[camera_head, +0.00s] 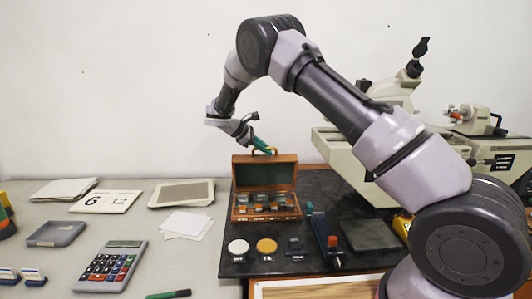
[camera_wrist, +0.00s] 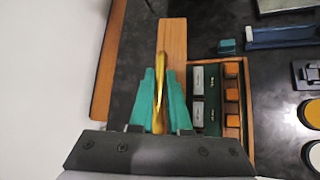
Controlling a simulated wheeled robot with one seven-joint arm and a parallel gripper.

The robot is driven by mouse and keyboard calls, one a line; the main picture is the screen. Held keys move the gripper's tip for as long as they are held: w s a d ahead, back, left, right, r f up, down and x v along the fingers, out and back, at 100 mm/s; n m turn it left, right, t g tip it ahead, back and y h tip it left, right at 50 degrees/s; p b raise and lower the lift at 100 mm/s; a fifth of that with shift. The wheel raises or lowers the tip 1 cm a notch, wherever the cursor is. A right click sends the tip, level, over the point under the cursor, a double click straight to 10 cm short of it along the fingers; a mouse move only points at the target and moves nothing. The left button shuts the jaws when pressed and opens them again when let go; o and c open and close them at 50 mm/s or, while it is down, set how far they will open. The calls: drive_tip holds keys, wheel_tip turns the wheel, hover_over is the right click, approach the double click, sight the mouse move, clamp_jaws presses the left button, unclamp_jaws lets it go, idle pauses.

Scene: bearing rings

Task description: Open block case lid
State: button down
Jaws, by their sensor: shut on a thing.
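The wooden block case (camera_head: 266,216) sits on the dark mat, its inside showing several blocks. Its lid (camera_head: 265,173) stands raised, roughly upright, at the back of the case with its green lining facing the head camera. The lid's top edge also shows in the wrist view (camera_wrist: 172,38). A gold handle (camera_wrist: 158,104) is fixed on the lid's edge. My gripper (camera_head: 262,147), with teal fingers, is at the top of the lid. In the wrist view its fingers (camera_wrist: 160,90) are shut on the gold handle.
A white disc (camera_head: 238,247) and an orange disc (camera_head: 266,246) lie in front of the case. A blue tool (camera_head: 325,231) and a grey plate (camera_head: 370,235) are to its right. A cream machine (camera_head: 340,155) stands at the back right. A calculator (camera_head: 110,265) and papers (camera_head: 187,224) lie left.

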drive_tip(key=shift+w, duration=0.2)
drive_tip(key=c, duration=0.9)
unclamp_jaws()
drive_tip(key=v, duration=1)
drive_tip(key=shift+s+a+r, duration=0.15)
drive_tip(key=shift+a+r, duration=0.1)
drive_tip(key=shift+a, duration=0.05)
